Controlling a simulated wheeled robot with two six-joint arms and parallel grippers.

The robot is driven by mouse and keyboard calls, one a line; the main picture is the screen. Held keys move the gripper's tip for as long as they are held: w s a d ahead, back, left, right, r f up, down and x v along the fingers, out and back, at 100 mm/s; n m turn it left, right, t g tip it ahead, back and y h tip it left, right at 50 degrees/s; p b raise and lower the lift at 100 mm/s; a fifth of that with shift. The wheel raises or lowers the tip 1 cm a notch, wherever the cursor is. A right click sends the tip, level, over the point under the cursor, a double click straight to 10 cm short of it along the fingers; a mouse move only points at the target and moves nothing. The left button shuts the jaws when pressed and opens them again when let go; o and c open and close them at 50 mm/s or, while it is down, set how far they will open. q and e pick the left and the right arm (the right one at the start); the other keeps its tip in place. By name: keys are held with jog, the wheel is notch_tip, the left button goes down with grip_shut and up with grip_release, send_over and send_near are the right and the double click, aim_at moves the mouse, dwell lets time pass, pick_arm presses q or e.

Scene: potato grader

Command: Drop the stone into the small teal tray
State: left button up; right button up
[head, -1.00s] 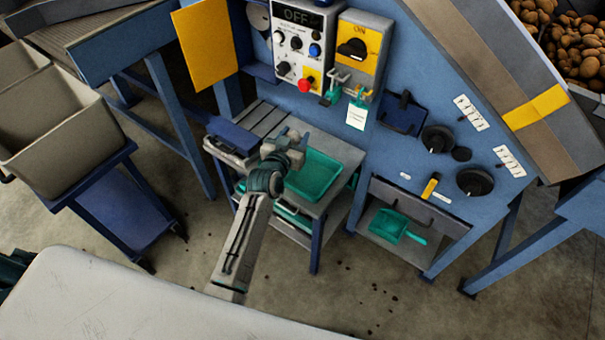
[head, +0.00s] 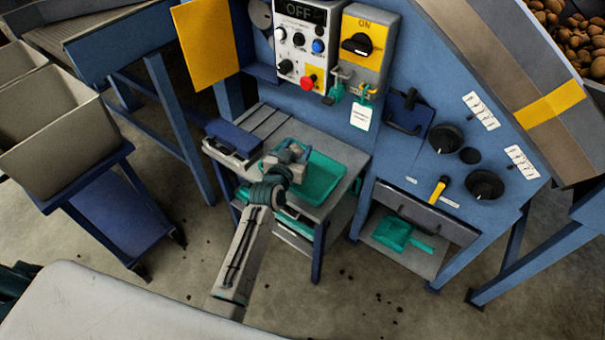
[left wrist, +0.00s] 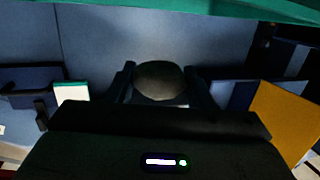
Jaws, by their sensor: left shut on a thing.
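The small teal tray (head: 325,179) lies on a grey stand in front of the blue machine. My left gripper (head: 295,153) is at the tray's left part in the head view and covers some of it. In the left wrist view, my left gripper (left wrist: 160,88) is shut on the stone (left wrist: 160,78), a rounded dark brownish lump between the two fingers. The stone is not clear in the head view. A teal strip (left wrist: 190,10) crosses the top of the left wrist view. The height of the stone above the tray is hard to tell. My right gripper is not in view.
A blue-lidded box (head: 232,138) sits left of the tray on the stand. The control panel (head: 303,45) and yellow switch box (head: 364,45) are behind. A teal scoop (head: 392,233) lies on a lower shelf at right. A trolley with grey bins (head: 55,130) stands at left.

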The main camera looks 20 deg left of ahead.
pick_arm(q)
jog(key=shift+f, duration=0.15)
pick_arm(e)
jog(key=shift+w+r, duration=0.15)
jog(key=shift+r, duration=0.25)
pick_arm(q)
jog(key=o, duration=1.1)
jog(key=s+r, duration=0.1)
jog(key=s, duration=0.9)
jog(key=shift+s+a+r+b, duration=0.3)
jog(key=shift+a+b, duration=0.1)
jog(key=shift+a, duration=0.05)
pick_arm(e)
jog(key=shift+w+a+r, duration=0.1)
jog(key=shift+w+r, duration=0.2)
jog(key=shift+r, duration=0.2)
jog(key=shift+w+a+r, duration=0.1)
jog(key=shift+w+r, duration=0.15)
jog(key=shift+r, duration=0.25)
